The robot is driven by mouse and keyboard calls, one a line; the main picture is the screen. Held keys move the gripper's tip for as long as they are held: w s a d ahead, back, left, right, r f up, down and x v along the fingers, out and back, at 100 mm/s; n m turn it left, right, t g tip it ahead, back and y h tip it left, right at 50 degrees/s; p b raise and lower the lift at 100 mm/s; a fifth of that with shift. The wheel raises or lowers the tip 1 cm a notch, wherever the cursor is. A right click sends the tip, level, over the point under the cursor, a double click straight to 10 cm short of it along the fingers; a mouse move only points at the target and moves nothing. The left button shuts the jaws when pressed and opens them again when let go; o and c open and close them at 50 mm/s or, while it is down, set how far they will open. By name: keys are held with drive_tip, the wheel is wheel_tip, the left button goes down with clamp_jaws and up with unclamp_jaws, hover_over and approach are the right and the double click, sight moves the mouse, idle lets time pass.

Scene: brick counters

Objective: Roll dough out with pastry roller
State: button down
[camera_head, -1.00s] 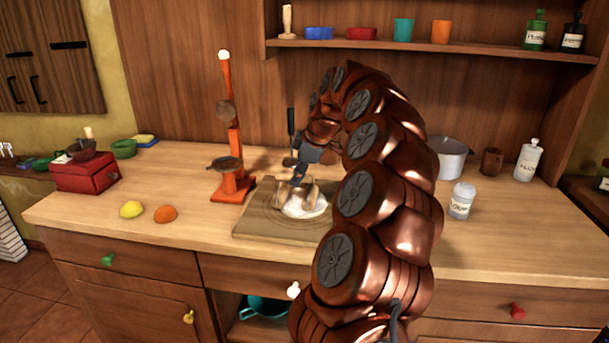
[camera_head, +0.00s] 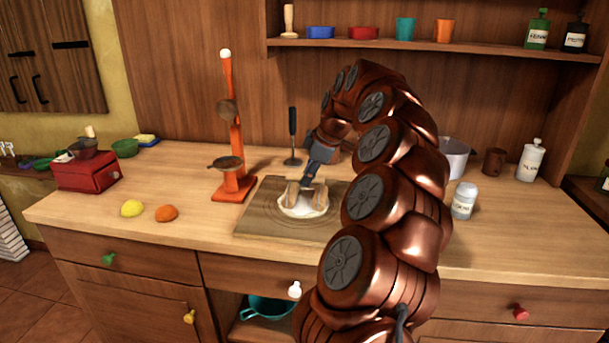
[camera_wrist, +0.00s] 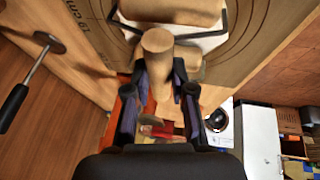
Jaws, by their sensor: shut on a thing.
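My gripper (camera_head: 313,168) is shut on the pale wooden handle of the pastry roller (camera_head: 292,194). In the wrist view the handle (camera_wrist: 157,62) sits between the fingers (camera_wrist: 158,98), with a wide wooden roller (camera_wrist: 170,10) and dark wire arms beyond it. The white dough (camera_head: 303,209) lies as a flattened round on the wooden pastry board (camera_head: 262,222), under the roller. It also shows in the wrist view (camera_wrist: 204,42), partly hidden by the roller. Whether the roller presses on the dough cannot be told.
An orange press (camera_head: 234,165) stands left of the board. A lemon (camera_head: 132,208) and an orange (camera_head: 167,213) lie at the front left. A dark-handled tool (camera_head: 292,135) is behind the board. A shaker (camera_head: 464,201) and a pot (camera_head: 455,158) are at right.

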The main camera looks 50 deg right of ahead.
sight(295, 173)
drive_tip(key=shift+s+d+f, duration=0.15)
drive_tip(key=shift+s+d, duration=0.15)
drive_tip(key=shift+s, duration=0.25)
drive_tip(key=shift+s+d+f, duration=0.1)
drive_tip(key=shift+s+d, duration=0.2)
drive_tip(key=shift+s, duration=0.25)
drive_tip(key=shift+w+a+r, duration=0.15)
drive_tip(key=shift+w+a, duration=0.4)
drive_tip(key=shift+w, duration=0.3)
drive_tip(key=shift+w+a+r, duration=0.1)
drive_tip(key=shift+w+a, duration=0.4)
drive_tip(key=shift+w, duration=0.4)
drive_tip(key=shift+w+a+r, duration=0.15)
drive_tip(key=shift+w+a, duration=0.4)
drive_tip(key=shift+w, duration=0.3)
drive_tip(key=shift+s+d+f, duration=0.15)
drive_tip(key=shift+s+d, duration=0.3)
drive_tip(key=shift+s, duration=0.25)
drive_tip(key=shift+s+d+f, duration=0.1)
drive_tip(key=shift+s+d, duration=0.35)
drive_tip(key=shift+s, duration=0.25)
